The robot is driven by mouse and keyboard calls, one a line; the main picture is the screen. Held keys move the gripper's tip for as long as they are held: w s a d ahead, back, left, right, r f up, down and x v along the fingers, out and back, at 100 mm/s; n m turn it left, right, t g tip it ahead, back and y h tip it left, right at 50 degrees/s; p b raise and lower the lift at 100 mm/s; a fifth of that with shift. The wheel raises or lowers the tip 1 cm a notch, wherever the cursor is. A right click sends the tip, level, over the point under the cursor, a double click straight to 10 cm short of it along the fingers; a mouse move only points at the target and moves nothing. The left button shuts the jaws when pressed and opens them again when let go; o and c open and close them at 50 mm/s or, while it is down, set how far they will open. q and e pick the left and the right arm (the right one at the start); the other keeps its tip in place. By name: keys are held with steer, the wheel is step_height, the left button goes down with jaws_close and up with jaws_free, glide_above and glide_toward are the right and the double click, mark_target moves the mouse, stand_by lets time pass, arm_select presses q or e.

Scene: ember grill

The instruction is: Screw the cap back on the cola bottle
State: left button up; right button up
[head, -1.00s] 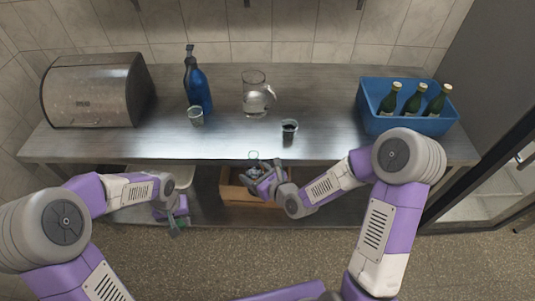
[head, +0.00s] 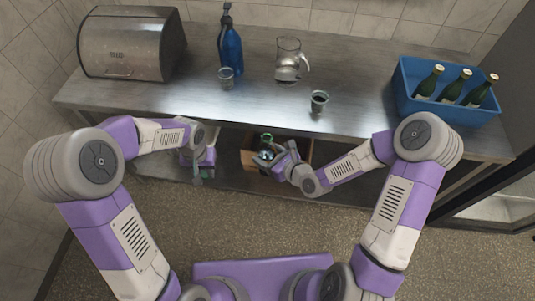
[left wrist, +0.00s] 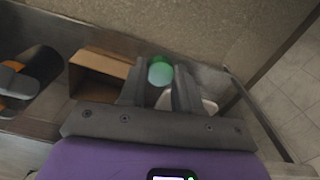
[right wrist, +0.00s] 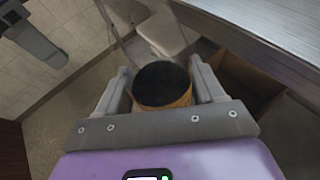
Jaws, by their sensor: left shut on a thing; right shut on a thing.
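My left gripper (left wrist: 160,92) is shut on a green round cap (left wrist: 160,70), held between its fingertips. In the head view this gripper (head: 198,178) is in front of the counter's left part, low near the shelf. My right gripper (right wrist: 163,90) is shut around a dark, round thing with a tan-orange side, which looks like the cola bottle (right wrist: 162,84). The dark bottle (left wrist: 40,68) also seems to show in the left wrist view. The cap and bottle are apart.
On the counter (head: 200,98) stand a metal bread box (head: 130,45), a blue bottle (head: 231,50), a glass (head: 226,78), a jug (head: 288,62), a dark-filled glass (head: 319,102) and a blue crate (head: 450,108) of green bottles.

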arm_select(q)
steer(key=w+d+r+m, duration=0.2)
steer(key=d+r+m, duration=0.3)
steer(key=d+r, duration=0.5)
steer(key=w+d+r+m, duration=0.2)
steer(key=d+r+m, duration=0.2)
steer(key=d+r, duration=0.5)
steer(key=shift+w+d+r+m, duration=0.3)
steer(key=shift+d+r+m, duration=0.1)
steer(key=shift+r, duration=0.25)
steer(key=shift+f, duration=2)
steer(key=shift+a+f, duration=0.1)
steer(key=shift+f, duration=0.8)
steer(key=shift+f, duration=0.55)
